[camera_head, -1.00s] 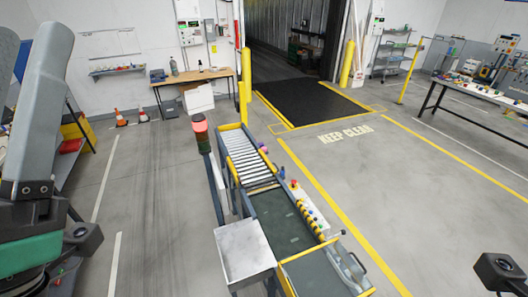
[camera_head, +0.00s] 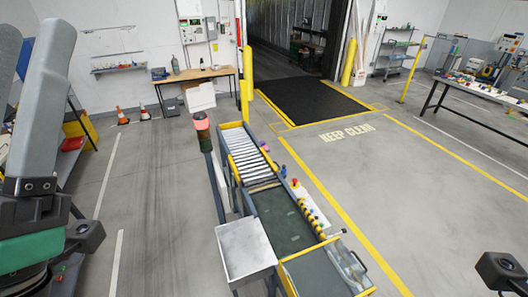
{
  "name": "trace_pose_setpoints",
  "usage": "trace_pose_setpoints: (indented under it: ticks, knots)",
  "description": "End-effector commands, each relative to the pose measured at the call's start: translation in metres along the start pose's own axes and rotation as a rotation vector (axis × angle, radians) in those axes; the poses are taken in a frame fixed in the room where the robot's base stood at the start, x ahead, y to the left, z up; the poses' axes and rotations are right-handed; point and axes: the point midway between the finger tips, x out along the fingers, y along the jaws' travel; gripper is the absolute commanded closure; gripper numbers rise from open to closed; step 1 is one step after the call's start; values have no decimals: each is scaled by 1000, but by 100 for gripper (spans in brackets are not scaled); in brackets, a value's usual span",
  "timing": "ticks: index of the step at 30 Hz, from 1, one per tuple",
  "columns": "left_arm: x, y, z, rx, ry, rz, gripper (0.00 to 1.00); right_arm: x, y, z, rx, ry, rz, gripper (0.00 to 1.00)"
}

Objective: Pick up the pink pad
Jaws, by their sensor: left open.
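I cannot make out a pink pad for certain. A small pinkish-purple thing (camera_head: 265,146) shows beside the roller section of the conveyor, too small to identify. My left gripper (camera_head: 62,272) is at the lower left edge, mostly hidden behind my arm's green and grey links and cut off by the frame. It is open, and I see nothing held by it. It is far from the conveyor and the benches. My right gripper is not in view; only a black part of my own body shows at the lower right.
A conveyor (camera_head: 277,215) with a grey metal box top (camera_head: 245,248) and a red-topped signal post (camera_head: 201,122) stands in the middle. A wooden bench (camera_head: 215,73) is at the back. A cluttered table (camera_head: 483,92) is at the right. The marked floor (camera_head: 400,190) between is clear.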

Motion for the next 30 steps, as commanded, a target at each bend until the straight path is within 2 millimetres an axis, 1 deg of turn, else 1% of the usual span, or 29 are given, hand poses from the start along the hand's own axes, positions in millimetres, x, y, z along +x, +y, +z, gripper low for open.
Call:
trace_pose_setpoints:
  ticks: [10, 11, 15, 16, 23, 26, 29, 30]
  knots:
    - [0, 0, 0, 0, 0, 0, 50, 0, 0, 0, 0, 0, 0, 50]
    - [0, 0, 0, 0, 0, 0, 46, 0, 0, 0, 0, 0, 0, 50]
    - [0, 0, 0, 0, 0, 0, 21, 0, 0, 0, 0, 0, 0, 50]
    - [0, 0, 0, 0, 0, 0, 20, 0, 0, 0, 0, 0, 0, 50]
    - [0, 0, 0, 1, 0, 0, 20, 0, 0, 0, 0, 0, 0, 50]
    - [0, 0, -2, 32, 7, 0, 20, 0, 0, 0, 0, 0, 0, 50]
    - [-1, -2, -18, 100, 81, -12, 20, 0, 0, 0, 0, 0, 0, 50]
    - [-2, -5, -28, 141, 122, -30, 20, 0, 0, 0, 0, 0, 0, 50]
